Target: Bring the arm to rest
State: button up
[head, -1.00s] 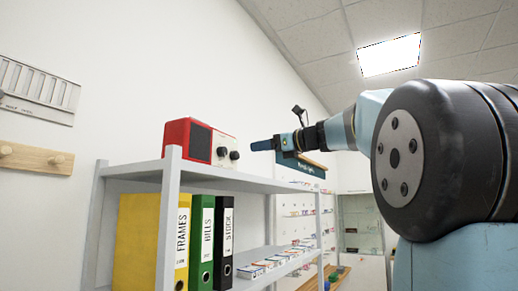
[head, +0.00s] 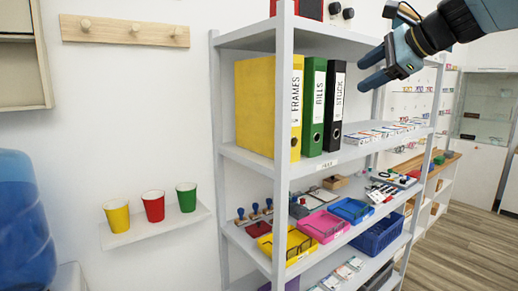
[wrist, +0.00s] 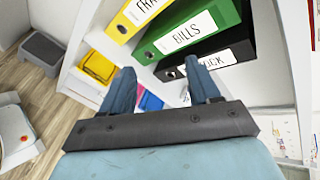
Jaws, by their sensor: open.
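My gripper (head: 371,68) is at the upper right of the head view, in front of the metal shelf unit (head: 284,110). Its two blue fingers are apart with nothing between them. In the wrist view my gripper (wrist: 155,85) points toward the shelf with the binders, its fingers spread and empty. My arm reaches in from the upper right of the head view.
Yellow (head: 270,105), green (head: 316,105) and black (head: 336,105) binders stand on the shelf. Coloured trays (head: 322,226) sit lower. Three paper cups stand on a small wall shelf (head: 150,229). A blue water bottle (head: 25,225) is at left. Floor (head: 468,240) shows at right.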

jog(key=s+f+n+g+h, duration=0.1)
jog(key=s+f+n+h, duration=0.1)
jog(key=s+f+n, duration=0.3)
jog(key=s+a+f+n+g+h, duration=0.1)
jog(key=s+f+n, duration=0.5)
jog(key=f, duration=0.7)
jog(key=s+f+n+g+h, duration=0.2)
jog(key=s+f+n+h, duration=0.2)
jog(key=f, duration=0.5)
jog(key=s+n, duration=0.2)
jog(key=shift+s+a+f+g, duration=0.3)
jog(key=shift+s+f, duration=0.05)
jog(key=shift+f, duration=0.05)
